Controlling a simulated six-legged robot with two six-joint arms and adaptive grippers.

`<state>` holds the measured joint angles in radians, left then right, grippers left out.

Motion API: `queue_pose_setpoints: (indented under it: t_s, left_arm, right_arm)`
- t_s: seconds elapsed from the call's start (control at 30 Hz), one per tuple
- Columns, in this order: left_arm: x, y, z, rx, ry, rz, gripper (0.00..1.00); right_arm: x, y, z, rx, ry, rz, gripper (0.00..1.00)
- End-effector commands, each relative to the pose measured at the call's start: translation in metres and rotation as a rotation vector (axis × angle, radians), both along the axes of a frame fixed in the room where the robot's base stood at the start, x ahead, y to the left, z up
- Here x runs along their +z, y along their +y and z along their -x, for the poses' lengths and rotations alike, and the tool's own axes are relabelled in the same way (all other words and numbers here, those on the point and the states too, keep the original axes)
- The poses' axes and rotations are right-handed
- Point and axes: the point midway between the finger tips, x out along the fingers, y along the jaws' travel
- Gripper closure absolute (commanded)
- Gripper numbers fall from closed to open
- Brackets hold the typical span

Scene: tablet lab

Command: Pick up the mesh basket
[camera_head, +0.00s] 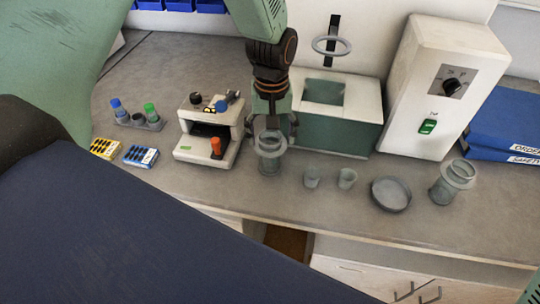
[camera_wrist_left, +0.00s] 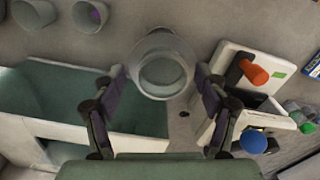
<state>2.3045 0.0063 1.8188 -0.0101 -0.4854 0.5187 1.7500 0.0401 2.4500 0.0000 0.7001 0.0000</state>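A grey, see-through flanged vessel (camera_head: 269,160), which I take for the mesh basket, stands upright on the counter; I cannot make out any mesh. My left gripper (camera_head: 271,127) points down at it from behind. In the left wrist view, the vessel's round rim (camera_wrist_left: 162,72) lies between the fingertips of my left gripper (camera_wrist_left: 160,72). The fingers are spread on both sides of it, close to its wall; I cannot tell whether they touch. A similar flanged vessel (camera_head: 450,184) stands at the right. My right gripper is not in view.
A small white device (camera_head: 208,130) with an orange knob stands close at the left. A green-white tank (camera_head: 340,128) is behind. Two small cups (camera_head: 312,178) (camera_head: 347,178) and a round dish (camera_head: 391,194) are at the right. The counter's front edge is near.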

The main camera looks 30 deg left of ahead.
Motion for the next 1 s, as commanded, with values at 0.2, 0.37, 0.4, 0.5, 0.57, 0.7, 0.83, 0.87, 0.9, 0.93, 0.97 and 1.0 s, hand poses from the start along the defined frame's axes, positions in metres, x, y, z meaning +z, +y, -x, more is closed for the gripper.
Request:
queue_pose_setpoints:
  t_s: [0.2, 0.37, 0.4, 0.5, 0.57, 0.7, 0.83, 0.87, 0.9, 0.93, 0.97, 1.0]
  left_arm:
    - [0.0002, 0.0017, 0.0002, 0.000, 0.000, 0.000, 0.49]
    - [0.0002, 0.0029, 0.0004, 0.000, 0.000, 0.000, 0.62]
    - [0.0002, 0.0031, 0.0004, 0.000, 0.000, 0.000, 0.66]
    - [0.0003, 0.0037, 0.0005, 0.000, 0.000, 0.000, 0.74]
    - [0.0003, 0.0037, 0.0005, 0.000, 0.000, 0.000, 0.79]
    - [0.0003, 0.0036, 0.0005, 0.001, 0.000, 0.001, 0.91]
    - [0.0005, 0.0036, 0.0003, 0.001, 0.000, 0.001, 1.00]
    - [0.0005, 0.0036, 0.0003, 0.001, 0.000, 0.001, 1.00]
    - [0.0005, 0.0036, 0.0003, 0.001, 0.000, 0.001, 1.00]
    - [0.0005, 0.0036, 0.0003, 0.001, 0.000, 0.001, 1.00]
    - [0.0005, 0.0036, 0.0003, 0.001, 0.000, 0.001, 1.00]
    - [0.0007, 0.0035, 0.0003, 0.001, 0.000, 0.001, 1.00]
  right_arm:
    - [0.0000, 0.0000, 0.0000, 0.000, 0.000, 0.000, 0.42]
    - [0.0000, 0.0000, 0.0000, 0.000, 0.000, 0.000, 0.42]
    - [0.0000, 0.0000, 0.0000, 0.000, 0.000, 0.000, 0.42]
    - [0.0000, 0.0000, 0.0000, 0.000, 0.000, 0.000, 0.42]
    - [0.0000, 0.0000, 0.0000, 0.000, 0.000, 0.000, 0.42]
    - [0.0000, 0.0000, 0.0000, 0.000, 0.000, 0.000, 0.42]
    - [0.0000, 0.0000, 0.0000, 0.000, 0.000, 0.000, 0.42]
    - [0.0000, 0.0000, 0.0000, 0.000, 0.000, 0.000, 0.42]
    - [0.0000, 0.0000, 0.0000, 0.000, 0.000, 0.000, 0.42]
    - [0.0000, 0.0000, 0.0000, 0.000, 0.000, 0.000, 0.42]
    - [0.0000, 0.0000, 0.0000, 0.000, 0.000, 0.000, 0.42]
    - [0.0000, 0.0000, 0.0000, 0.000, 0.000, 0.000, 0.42]
